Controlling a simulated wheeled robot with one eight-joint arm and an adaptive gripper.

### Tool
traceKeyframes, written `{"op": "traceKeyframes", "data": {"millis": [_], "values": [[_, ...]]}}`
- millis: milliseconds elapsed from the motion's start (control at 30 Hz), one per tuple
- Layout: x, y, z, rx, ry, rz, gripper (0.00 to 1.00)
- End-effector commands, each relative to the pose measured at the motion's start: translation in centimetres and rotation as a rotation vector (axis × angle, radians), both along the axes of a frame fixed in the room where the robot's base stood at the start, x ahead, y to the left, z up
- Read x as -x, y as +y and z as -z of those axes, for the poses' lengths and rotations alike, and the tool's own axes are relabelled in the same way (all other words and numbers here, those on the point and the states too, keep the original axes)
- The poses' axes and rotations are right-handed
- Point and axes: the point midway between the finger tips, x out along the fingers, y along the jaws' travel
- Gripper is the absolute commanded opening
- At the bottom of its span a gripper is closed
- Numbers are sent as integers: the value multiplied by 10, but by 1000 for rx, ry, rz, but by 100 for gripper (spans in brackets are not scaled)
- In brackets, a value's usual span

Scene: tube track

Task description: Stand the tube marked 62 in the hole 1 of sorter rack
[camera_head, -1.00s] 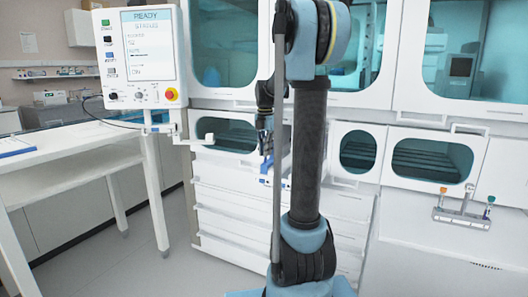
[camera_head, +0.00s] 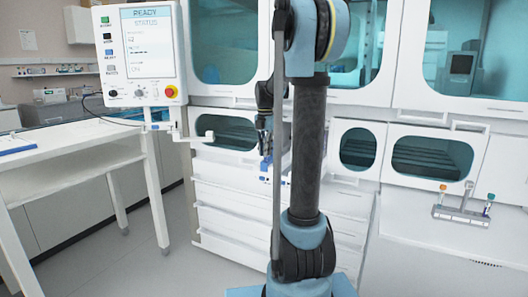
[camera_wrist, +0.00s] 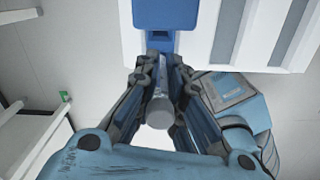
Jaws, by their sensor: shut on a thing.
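My gripper (camera_wrist: 160,100) is shut on a tube (camera_wrist: 159,113), seen nearly end-on in the wrist view as a pale grey cylinder between the fingers. No number can be read on it. A blue block (camera_wrist: 166,15) with a darker recessed face lies beyond the fingertips, against the white cabinet front; I cannot tell for sure that it is the sorter rack. In the head view my gripper (camera_head: 265,143) hangs in front of the white cabinet, partly hidden by my own arm. Small blue parts (camera_head: 266,170) show just below it. Hole 1 cannot be made out.
A status panel (camera_head: 140,55) on a stand is at the left, beside a white table (camera_head: 75,150). Floor is clear between table and cabinet.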

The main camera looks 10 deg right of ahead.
Motion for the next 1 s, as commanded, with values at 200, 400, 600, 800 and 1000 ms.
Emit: {"op": "traceKeyframes", "data": {"millis": [200, 400, 600, 800, 1000], "values": [[0, 0, 0, 0, 0, 0, 0], [0, 0, 4, 0, 0, 0, 0], [0, 0, 9, 0, 0, 0, 0], [0, 0, 13, 0, 0, 0, 0], [0, 0, 13, 0, 0, 0, 0]]}}
